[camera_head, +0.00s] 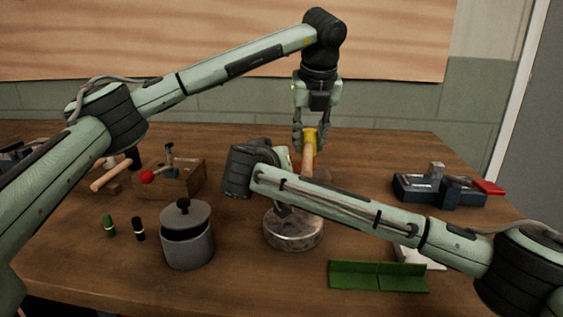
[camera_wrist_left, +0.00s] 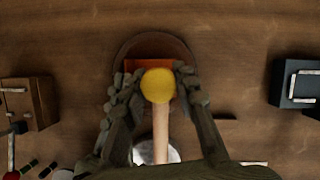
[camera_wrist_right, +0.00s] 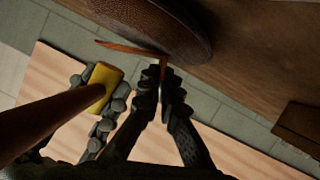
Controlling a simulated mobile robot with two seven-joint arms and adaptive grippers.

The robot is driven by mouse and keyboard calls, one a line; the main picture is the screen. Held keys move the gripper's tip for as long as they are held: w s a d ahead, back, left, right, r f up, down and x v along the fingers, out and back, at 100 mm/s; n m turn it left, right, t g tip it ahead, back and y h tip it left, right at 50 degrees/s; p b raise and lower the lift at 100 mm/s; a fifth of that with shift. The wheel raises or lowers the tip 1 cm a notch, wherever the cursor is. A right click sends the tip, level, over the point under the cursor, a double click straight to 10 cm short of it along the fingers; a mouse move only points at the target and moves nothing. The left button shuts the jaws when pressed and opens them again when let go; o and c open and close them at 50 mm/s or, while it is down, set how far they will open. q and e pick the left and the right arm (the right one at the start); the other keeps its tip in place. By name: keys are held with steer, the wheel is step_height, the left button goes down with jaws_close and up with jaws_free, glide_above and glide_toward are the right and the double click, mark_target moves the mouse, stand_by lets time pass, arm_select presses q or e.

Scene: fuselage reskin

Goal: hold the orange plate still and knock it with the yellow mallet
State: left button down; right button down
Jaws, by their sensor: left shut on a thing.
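The yellow mallet has a yellow head (camera_head: 309,136) and a pale wooden handle (camera_wrist_left: 160,132). My left gripper (camera_head: 310,145) is shut on the mallet at its head, above the table. The orange plate (camera_wrist_left: 150,66) shows beyond the mallet head in the left wrist view, over a round brown base. In the right wrist view the plate (camera_wrist_right: 130,47) is a thin orange strip beside the round brown base (camera_wrist_right: 150,25). My right gripper (camera_wrist_right: 163,77) is shut with the plate's edge between its fingertips. In the head view my right forearm hides most of this gripper and the plate.
A lidded grey pot (camera_head: 187,240) and a round metal block (camera_head: 293,232) stand at the front. A wooden box (camera_head: 182,182) is at left, a dark blue device (camera_head: 440,190) at right. A green angle piece (camera_head: 378,277) lies near the front edge.

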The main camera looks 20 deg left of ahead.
stand_by(0.4)
arm_select(q)
steer(key=shift+f, duration=0.85)
steer(key=shift+r, duration=1.5)
steer(key=shift+f, duration=0.1)
steer(key=shift+f, duration=0.5)
steer(key=shift+f, duration=0.1)
steer(key=shift+f, duration=0.8)
